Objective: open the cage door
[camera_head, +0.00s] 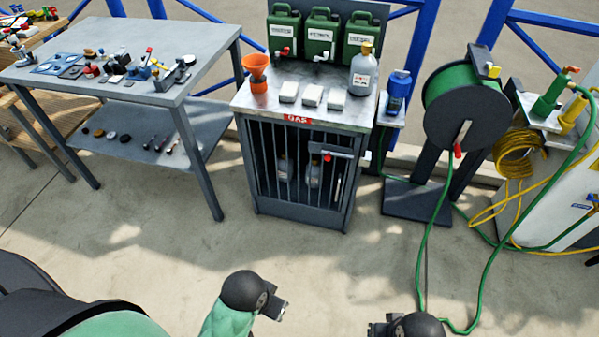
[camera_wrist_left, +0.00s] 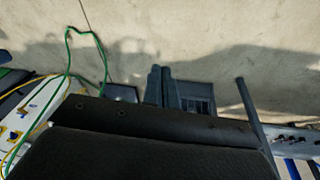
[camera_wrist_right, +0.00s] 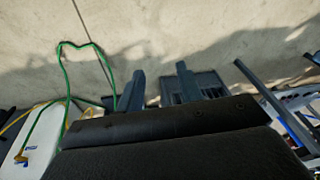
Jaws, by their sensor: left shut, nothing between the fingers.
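The cage (camera_head: 300,170) is a dark grey barred cabinet under a metal counter, with a red GAS label on its top front edge. Its barred door appears closed; a latch plate with a red knob (camera_head: 327,158) sits at the door's upper right. Bottles show dimly behind the bars. My left gripper (camera_head: 280,309) is shut and empty, in front of the cage and well short of it; its fingers (camera_wrist_left: 161,86) are together in the left wrist view. My right gripper (camera_head: 377,329) is further right, also apart from the cage; its fingers (camera_wrist_right: 162,86) are spread and empty.
A grey workbench (camera_head: 210,60) with small parts stands left of the cage. A hose reel (camera_head: 465,105) stands to its right, with a green hose (camera_head: 427,245) trailing over the floor. Green jerrycans (camera_head: 322,32) stand above the counter. The floor before the cage is clear.

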